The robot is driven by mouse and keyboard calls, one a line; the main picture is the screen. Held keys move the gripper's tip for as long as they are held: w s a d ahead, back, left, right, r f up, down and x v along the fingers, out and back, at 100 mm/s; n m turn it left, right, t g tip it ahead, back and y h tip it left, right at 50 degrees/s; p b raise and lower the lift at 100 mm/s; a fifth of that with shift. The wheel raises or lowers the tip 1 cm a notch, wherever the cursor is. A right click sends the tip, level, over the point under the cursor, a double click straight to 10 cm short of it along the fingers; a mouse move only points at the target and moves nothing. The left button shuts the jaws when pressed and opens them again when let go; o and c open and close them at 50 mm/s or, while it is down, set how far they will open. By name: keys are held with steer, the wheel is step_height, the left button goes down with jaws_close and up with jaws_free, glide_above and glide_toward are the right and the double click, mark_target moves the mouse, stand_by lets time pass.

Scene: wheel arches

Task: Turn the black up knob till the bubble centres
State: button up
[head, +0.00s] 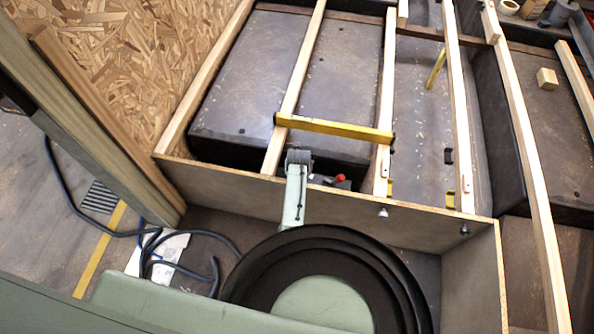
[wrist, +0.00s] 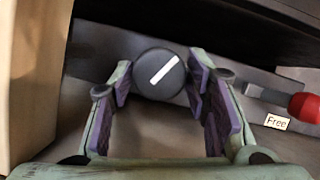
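The black knob (wrist: 160,72) is a dark round disc with a white pointer line, slanting up to the right in the wrist view. My gripper (wrist: 160,78) is open, its purple-padded fingers on either side of the knob. Whether the pads touch it I cannot tell. In the head view my gripper (head: 298,160) is at the near plywood edge, and the knob there is hidden. A yellow level (head: 333,128) lies across the timber strips; its bubble is too small to make out.
A red-ended lever (wrist: 303,107) sits right of the knob, beside a "Free" label (wrist: 276,122); the red end shows in the head view (head: 340,178). A wooden strip (wrist: 35,75) stands close on the left. Loose dark hoses (head: 160,245) lie on the floor at left.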

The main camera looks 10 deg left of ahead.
steer(key=o, duration=0.3)
steer(key=shift+s+a+r, duration=0.1)
steer(key=shift+s+r, duration=0.05)
steer(key=shift+r, duration=0.3)
steer(key=v, duration=1.1)
steer(key=shift+s, duration=0.1)
stand_by(0.8)
